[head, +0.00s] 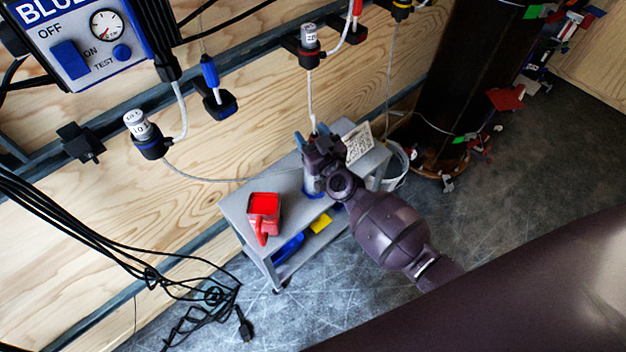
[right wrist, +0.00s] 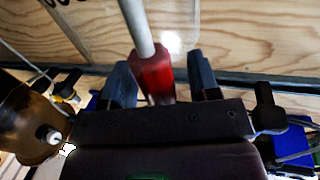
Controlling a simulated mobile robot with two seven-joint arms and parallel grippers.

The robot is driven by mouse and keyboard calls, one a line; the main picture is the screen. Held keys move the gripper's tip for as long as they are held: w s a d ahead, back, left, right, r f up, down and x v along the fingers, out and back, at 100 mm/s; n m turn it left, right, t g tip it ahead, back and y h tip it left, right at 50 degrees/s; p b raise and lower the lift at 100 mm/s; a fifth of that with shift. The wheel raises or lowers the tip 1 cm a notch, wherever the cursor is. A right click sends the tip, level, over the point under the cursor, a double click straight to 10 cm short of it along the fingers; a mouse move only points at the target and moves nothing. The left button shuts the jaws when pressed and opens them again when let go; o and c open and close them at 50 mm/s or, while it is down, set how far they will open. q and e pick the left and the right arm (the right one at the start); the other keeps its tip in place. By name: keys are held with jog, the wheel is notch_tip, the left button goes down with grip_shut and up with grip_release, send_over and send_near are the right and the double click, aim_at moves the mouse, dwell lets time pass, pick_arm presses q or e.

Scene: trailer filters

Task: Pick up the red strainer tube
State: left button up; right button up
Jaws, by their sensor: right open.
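The red strainer tube (right wrist: 155,75) shows in the right wrist view, with a pale grey tube running up from its top. It sits between the two fingers of my right gripper (right wrist: 163,80), which is open, with a gap clearest on the right side. In the head view my right gripper (head: 311,137) is above the grey cart, where a pale hose comes down to its fingers. I cannot make out the red part there; the gripper seems to hide it. My left gripper is not in view.
A white labelled card (head: 358,141) is behind the gripper. A dark cylinder (head: 450,75) stands to the right. Black cables (head: 205,292) hang at lower left. The wooden wall carries a rail with fittings.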

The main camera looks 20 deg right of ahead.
jog(key=shift+w, duration=0.2)
grip_shut()
jog(key=shift+r, duration=0.15)
